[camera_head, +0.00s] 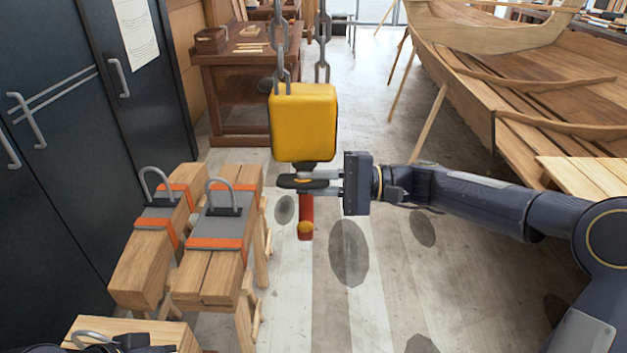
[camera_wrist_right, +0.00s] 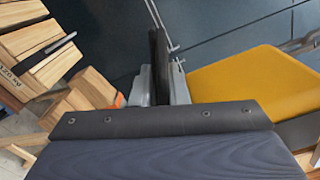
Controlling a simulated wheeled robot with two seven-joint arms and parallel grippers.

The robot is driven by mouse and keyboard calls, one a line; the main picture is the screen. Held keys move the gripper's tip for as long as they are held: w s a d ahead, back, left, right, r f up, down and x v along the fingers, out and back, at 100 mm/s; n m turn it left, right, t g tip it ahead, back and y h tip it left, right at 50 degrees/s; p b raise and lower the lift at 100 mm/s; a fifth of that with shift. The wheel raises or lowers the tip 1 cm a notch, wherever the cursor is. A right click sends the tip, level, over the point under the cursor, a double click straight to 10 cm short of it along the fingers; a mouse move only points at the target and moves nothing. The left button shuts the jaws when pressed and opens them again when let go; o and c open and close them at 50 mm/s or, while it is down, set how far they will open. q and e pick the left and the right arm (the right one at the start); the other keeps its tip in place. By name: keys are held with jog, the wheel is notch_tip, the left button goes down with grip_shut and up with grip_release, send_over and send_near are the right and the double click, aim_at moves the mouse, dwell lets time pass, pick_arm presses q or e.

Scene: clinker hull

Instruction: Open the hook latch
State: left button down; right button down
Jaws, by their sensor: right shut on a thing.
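A yellow hoist block (camera_head: 304,122) hangs on chains in the middle of the head view. Below it is a red hook part (camera_head: 306,210) with a small orange-yellow knob. My right gripper (camera_head: 305,182) reaches in from the right, just under the block. It is shut on a dark part there; the fingers hide much of it, and I cannot tell whether it is the latch itself. In the right wrist view the fingers (camera_wrist_right: 160,85) close around a black upright piece, with the yellow block (camera_wrist_right: 255,90) at right. My left gripper (camera_head: 118,343) shows only partly at the bottom left.
Timber blocks with grey, orange-edged straps and metal loops (camera_head: 218,225) stand on trestles at left, before dark cabinets (camera_head: 95,120). A wooden boat hull (camera_head: 540,90) fills the right. A workbench (camera_head: 235,75) stands behind. The floor around the hook is clear.

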jog(key=shift+r, duration=0.25)
jog(key=c, duration=1.5)
grip_release()
jog(key=shift+f, duration=0.15)
jog(key=shift+c, duration=0.2)
jog(key=shift+d+f, duration=0.1)
jog(key=shift+d, duration=0.3)
jog(key=d+b, duration=0.2)
jog(key=d, duration=0.5)
